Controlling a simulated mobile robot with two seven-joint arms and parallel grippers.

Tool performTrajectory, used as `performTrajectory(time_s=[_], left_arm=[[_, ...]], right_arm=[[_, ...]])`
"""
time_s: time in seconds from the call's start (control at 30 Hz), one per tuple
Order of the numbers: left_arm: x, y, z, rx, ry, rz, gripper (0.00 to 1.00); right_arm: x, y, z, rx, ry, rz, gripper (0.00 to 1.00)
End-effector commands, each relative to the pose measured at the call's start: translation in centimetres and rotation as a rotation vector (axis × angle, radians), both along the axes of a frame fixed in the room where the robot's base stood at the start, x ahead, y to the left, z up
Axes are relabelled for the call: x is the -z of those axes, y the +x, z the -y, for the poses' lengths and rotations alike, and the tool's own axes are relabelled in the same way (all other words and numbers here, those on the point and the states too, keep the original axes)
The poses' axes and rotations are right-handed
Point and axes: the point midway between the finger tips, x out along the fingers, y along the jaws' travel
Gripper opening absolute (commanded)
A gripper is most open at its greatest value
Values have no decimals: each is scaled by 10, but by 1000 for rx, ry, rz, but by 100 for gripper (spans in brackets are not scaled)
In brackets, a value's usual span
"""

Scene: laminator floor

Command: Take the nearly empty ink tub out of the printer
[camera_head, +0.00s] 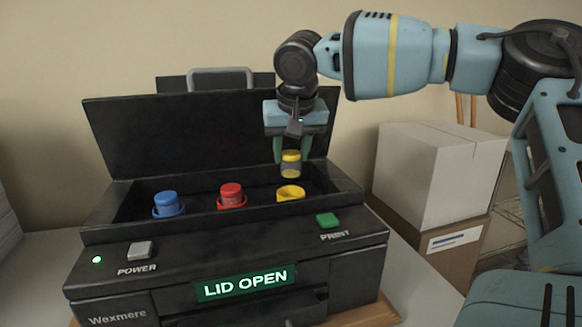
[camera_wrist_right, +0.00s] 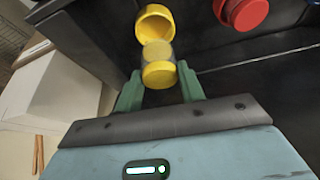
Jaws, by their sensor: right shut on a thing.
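My right gripper (camera_head: 291,152) is shut on a small clear tub with a yellow cap, the yellow ink tub (camera_head: 291,168). It holds the tub upright above the yellow socket (camera_head: 290,193) of the printer (camera_head: 220,262). The tub looks mostly clear, with little ink showing. In the right wrist view the tub (camera_wrist_right: 158,66) sits between the green fingers, and the empty yellow socket (camera_wrist_right: 154,22) shows beyond it. A blue tub (camera_head: 166,202) and a red tub (camera_head: 231,194) sit in their sockets. The printer lid (camera_head: 180,130) is raised. My left gripper is not in view.
The printer's display (camera_head: 242,283) reads LID OPEN. A green PRINT button (camera_head: 328,220) and a grey POWER button (camera_head: 139,250) are on its front. A white box (camera_head: 435,170) on a brown carton (camera_head: 455,245) stands to the right. The raised lid stands close behind the gripper.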

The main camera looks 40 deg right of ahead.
Motion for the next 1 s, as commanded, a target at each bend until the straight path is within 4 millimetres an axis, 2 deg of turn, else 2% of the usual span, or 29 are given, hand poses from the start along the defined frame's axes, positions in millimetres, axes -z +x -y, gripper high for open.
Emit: performTrajectory(time_s=[0.07, 0.37, 0.7, 0.9, 1.0], left_arm=[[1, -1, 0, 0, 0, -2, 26], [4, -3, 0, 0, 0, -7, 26], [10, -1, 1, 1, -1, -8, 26], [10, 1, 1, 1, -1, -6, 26], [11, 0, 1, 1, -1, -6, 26]], right_arm=[[-13, 0, 0, 1, 1, 4, 16], [-10, -38, -26, -4, 1, 1, 16], [-10, -105, -71, -4, -1, 3, 16], [-10, -134, -90, -2, -1, 0, 16], [-10, -143, -96, -1, -1, 1, 16]])
